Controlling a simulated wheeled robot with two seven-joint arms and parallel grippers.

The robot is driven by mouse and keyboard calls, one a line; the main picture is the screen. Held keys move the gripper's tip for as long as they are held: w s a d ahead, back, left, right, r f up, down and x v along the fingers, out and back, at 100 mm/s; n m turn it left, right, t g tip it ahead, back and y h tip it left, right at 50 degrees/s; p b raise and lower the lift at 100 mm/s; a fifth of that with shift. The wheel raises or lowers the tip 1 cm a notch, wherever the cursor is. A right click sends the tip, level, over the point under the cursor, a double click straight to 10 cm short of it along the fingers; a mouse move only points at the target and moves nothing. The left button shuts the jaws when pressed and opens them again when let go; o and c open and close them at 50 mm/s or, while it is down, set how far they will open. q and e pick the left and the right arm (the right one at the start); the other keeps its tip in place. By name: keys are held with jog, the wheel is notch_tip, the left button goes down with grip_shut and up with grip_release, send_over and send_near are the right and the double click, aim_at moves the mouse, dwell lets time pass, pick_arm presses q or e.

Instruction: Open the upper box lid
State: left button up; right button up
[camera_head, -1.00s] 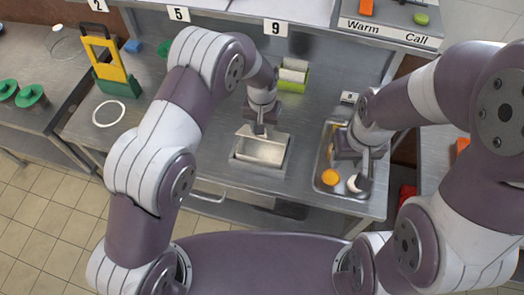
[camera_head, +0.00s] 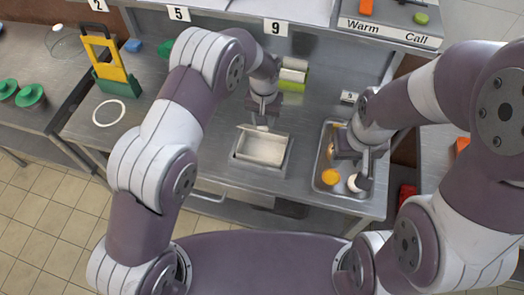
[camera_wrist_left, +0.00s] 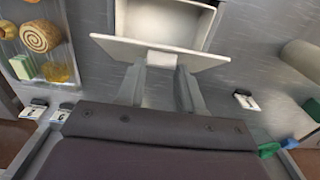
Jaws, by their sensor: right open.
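The box (camera_head: 247,156) is a pale, rectangular container on the steel counter in the middle of the head view. Its lid (camera_head: 262,130) is raised and tilted along the back edge, leaving the inside partly visible. In the left wrist view, the lid (camera_wrist_left: 120,45) stands in front of the open box (camera_wrist_left: 205,22), with a small white tab (camera_wrist_left: 161,60) on it. My right gripper (camera_head: 360,166) is open over the tray at right.
A metal tray (camera_head: 317,178) holds an orange piece (camera_head: 330,177) and a white piece (camera_head: 353,183) near my right gripper. A white ring (camera_head: 97,120) and a yellow-green stand (camera_head: 112,68) are at left.

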pick_arm(q)
jog(key=shift+w+d+r, duration=0.15)
jog(key=shift+w, duration=0.35)
jog(key=shift+w+d+r, duration=0.1)
jog(key=shift+w, duration=0.35)
jog(key=w+p, duration=0.1)
jog(key=w, duration=0.1)
jog(key=w+d+p, duration=0.1)
jog(key=w+p, duration=0.1)
jog(key=w, duration=0.1)
jog(key=shift+w+d, duration=0.15)
jog(key=shift+d, duration=0.05)
dwell(0.8)
jog(key=shift+w, duration=0.1)
